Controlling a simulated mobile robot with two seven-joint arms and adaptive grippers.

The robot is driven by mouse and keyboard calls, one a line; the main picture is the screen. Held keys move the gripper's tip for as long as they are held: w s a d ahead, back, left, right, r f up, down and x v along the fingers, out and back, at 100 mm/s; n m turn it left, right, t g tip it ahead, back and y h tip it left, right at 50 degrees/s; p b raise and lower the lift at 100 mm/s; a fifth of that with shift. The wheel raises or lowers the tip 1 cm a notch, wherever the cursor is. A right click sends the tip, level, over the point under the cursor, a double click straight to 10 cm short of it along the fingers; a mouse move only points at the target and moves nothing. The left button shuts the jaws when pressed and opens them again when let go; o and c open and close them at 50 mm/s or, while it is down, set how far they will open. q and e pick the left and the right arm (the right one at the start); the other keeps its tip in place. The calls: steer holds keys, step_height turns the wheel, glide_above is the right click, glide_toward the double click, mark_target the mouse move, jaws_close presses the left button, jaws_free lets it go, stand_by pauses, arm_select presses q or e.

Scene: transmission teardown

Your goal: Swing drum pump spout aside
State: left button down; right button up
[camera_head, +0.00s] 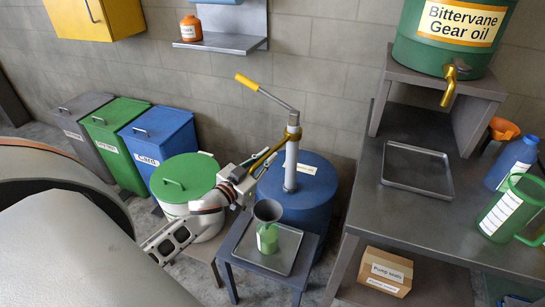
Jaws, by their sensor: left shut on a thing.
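The drum pump (291,160) stands upright on a blue drum (320,187). Its grey lever with a yellow grip (247,82) points up and left. The brass-coloured spout (268,155) runs down and left from the pump's column. My left gripper (246,174) comes in from the lower left and is shut on the spout near its outer end; the fingers partly hide that end. Below and right of the gripper, a dark funnel (268,211) sits on a green container (267,239). My right gripper is not in view.
The green container stands in a metal tray (284,262) on a low table. A white bin with a green lid (185,177) is beside my left arm. A grey workbench (375,215) stands right of the drum, with an empty tray (417,170) and a green jug (510,210).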

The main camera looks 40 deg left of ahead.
arm_select(q)
steer(key=w+a+m+g+h+b, duration=0.2)
steer(key=a+m+h+b, duration=0.3)
steer(key=a+h, duration=0.3)
steer(key=shift+w+m+g+h, duration=0.15)
steer(key=shift+m+g+h, duration=0.25)
steer(key=shift+m+h, duration=0.25)
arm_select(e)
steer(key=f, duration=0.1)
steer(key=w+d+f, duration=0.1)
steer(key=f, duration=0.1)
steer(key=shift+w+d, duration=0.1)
arm_select(q)
steer(key=c, duration=2)
jaws_free()
steer(key=shift+c, duration=0.2)
steer(key=shift+d, duration=0.1)
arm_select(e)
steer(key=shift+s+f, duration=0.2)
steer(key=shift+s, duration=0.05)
